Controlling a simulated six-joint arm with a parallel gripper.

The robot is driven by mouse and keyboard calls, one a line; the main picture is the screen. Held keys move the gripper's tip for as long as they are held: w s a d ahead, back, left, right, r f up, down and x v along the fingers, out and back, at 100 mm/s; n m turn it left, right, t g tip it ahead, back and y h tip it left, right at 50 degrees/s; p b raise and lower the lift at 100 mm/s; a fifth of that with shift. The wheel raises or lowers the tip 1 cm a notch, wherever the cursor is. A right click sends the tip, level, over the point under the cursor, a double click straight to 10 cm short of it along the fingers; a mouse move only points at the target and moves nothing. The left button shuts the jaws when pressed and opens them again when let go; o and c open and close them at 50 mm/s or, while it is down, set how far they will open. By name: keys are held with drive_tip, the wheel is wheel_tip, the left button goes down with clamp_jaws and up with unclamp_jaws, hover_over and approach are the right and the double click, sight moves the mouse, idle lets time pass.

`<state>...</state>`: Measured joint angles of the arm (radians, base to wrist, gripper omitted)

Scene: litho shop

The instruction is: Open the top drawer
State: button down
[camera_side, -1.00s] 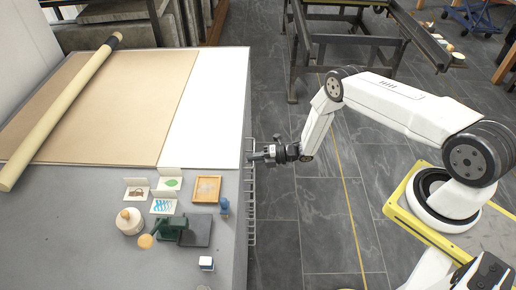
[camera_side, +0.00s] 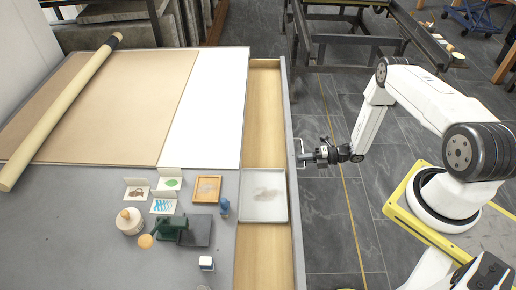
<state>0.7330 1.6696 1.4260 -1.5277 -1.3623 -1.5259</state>
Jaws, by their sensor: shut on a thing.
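The top drawer (camera_side: 265,100) stands pulled out from the right side of the grey cabinet. Its wooden bottom shows along its length, and a pale grey tray (camera_side: 264,212) with a faint smudge lies inside it. A wire handle (camera_side: 299,150) sticks out from the drawer's grey front. My gripper (camera_side: 308,157) is at this handle, right of the drawer front, and is shut on it. The exact finger contact is too small to make out.
On the cabinet top (camera_side: 90,230) lie a rolled paper tube (camera_side: 62,110), a white sheet (camera_side: 208,110), small cards, a wooden frame (camera_side: 207,189), a green press (camera_side: 172,229) and a round pot (camera_side: 129,222). Tiled floor is free right of the drawer. A dark metal rack stands behind.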

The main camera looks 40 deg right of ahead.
drive_tip(key=v, duration=0.2)
drive_tip(key=f+v, duration=0.1)
drive_tip(key=v, duration=0.1)
drive_tip(key=shift+s+d+r, duration=0.15)
drive_tip(key=shift+s+d, duration=0.05)
drive_tip(key=c, duration=0.8)
unclamp_jaws()
drive_tip(key=shift+o, duration=0.2)
drive_tip(key=v, duration=0.7)
drive_tip(key=shift+s+d, duration=0.25)
drive_tip(key=shift+d, duration=0.05)
